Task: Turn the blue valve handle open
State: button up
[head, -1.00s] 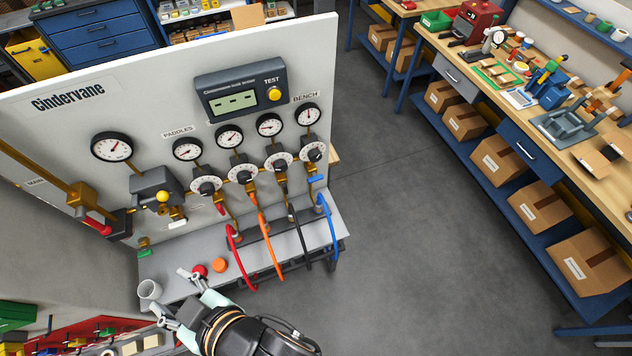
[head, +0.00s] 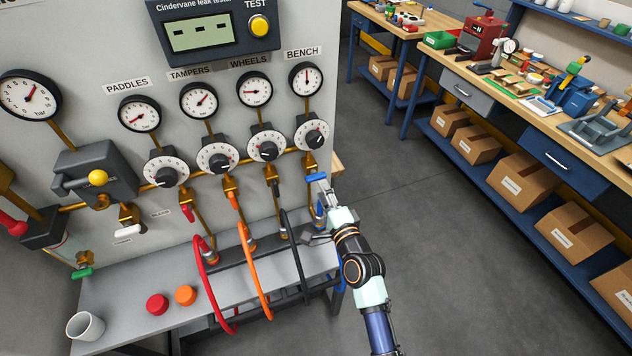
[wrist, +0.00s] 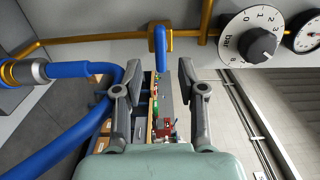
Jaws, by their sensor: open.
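The blue valve handle (head: 317,177) is a short bar on the brass pipe under the BENCH gauge and dial. It lies roughly across the pipe in the head view. In the wrist view the handle (wrist: 160,48) stands ahead, in line with the gap between the fingers. My gripper (head: 320,211) is open at the right end of the panel, close to the handle. In the wrist view my gripper (wrist: 158,78) has a finger on each side of the gap, with nothing held. Whether either finger touches the handle cannot be told.
A blue hose (wrist: 75,125) curves close by on the left in the wrist view. Black (head: 297,255), orange (head: 254,270) and red (head: 210,280) hoses hang left of my arm. The BENCH dial (head: 312,135) sits above the handle. Open floor (head: 440,260) lies to the right.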

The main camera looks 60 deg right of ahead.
aim_at(317, 180)
jog(key=b+x, duration=0.1)
jog(key=x, duration=0.5)
jog(key=shift+w, duration=0.1)
grip_shut()
